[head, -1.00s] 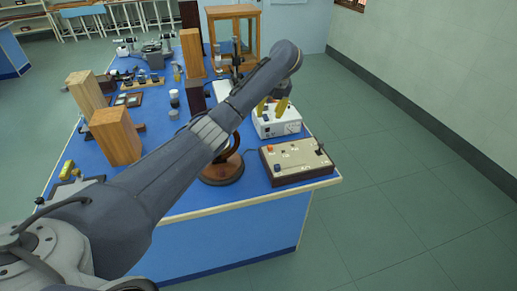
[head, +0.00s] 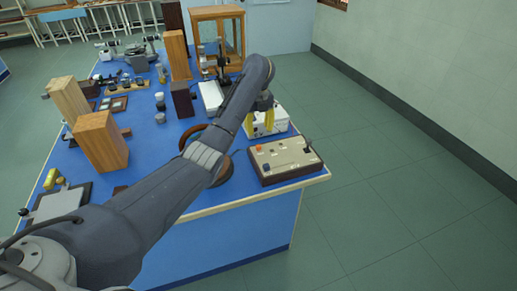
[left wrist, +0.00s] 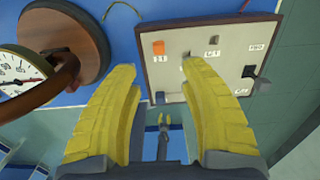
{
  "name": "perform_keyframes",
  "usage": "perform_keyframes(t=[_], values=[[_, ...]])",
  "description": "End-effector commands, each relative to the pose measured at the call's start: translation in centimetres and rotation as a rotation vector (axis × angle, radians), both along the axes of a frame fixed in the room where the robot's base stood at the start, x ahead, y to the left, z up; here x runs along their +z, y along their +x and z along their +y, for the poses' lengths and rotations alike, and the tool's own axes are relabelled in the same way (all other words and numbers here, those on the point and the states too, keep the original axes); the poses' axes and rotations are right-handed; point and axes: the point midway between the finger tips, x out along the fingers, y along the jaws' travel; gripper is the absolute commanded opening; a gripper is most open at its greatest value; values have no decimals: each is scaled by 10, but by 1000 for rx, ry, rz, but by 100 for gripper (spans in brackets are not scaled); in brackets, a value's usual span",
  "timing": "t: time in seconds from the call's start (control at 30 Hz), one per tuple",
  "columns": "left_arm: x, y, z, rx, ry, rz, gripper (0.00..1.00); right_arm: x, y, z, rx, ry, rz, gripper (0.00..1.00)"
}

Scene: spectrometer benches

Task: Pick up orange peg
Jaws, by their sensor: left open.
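The orange peg (head: 260,148) sits at the far left corner of the beige-topped panel box (head: 290,170). In the left wrist view the peg (left wrist: 158,47) shows as an orange block on the panel face. My left gripper (head: 262,122) has yellow fingers and hangs just beyond the box in the head view. In the left wrist view its fingers (left wrist: 158,70) are spread wide, with nothing between the tips, and the peg appears above the gap. A small yellow two-pronged shape (left wrist: 163,120) far below may be my right gripper; it is too small to be sure.
A white instrument box (head: 268,124) stands behind the panel box. A round wooden base with a dial meter (left wrist: 20,72) is close on its left. The panel carries a black lever (head: 307,145). Wooden blocks (head: 100,142) stand at left. Open floor lies right.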

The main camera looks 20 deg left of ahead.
Motion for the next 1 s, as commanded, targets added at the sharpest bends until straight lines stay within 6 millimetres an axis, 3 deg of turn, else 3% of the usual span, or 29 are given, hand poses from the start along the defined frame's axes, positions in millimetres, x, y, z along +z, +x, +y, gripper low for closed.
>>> perform_keyframes(t=[1.0], values=[[-59,-4,-1,1,0,16,44,0,0,0,0,0,-1,44]])
